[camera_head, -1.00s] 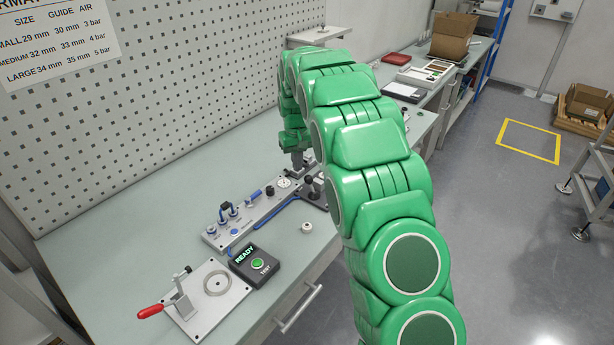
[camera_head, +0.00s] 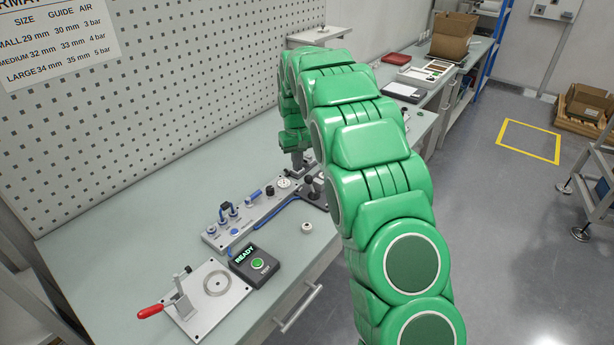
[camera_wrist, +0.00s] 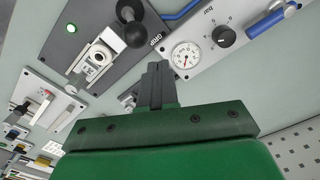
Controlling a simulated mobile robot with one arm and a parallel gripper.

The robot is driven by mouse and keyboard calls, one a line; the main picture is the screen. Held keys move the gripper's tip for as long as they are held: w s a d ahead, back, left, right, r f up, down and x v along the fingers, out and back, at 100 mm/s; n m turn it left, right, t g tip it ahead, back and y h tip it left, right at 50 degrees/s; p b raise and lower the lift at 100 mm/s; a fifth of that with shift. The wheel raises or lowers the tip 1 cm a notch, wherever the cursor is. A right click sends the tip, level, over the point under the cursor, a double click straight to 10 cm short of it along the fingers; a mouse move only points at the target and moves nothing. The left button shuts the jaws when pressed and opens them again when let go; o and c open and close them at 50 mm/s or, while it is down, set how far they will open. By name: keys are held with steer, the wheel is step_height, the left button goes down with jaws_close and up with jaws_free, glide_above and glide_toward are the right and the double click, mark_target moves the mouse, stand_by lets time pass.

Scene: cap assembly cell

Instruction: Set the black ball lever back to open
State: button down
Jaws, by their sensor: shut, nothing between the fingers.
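The black ball lever (camera_wrist: 136,34) stands on a grey plate marked GRIP (camera_wrist: 110,40) in the wrist view, at the upper middle. Its ball faces the camera, with a dark part behind it at the picture's top edge. In the head view the lever (camera_head: 308,179) shows small beside my arm. My gripper (camera_wrist: 158,68) has its dark fingers together and empty, just below and right of the ball in the wrist view, apart from it in the picture. In the head view the gripper (camera_head: 297,160) is partly hidden by my green arm.
A dial gauge (camera_wrist: 185,56) and a black bar knob (camera_wrist: 224,36) sit on the panel right of the fingers. A metal block (camera_wrist: 96,62) lies left of the lever. A READY box (camera_head: 255,264) and a red-handled clamp (camera_head: 152,311) stand at the bench front.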

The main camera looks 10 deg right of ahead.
mark_target(309, 176)
steer(key=shift+f, duration=1.7)
steer(key=shift+s+d, duration=0.1)
steer(key=shift+s+d+r, duration=0.25)
steer(key=shift+s+d, duration=1.35)
steer(key=shift+w+a+r, duration=0.1)
steer(key=shift+w+a, duration=0.05)
steer(key=shift+w+a, duration=0.6)
steer(key=shift+w, duration=0.05)
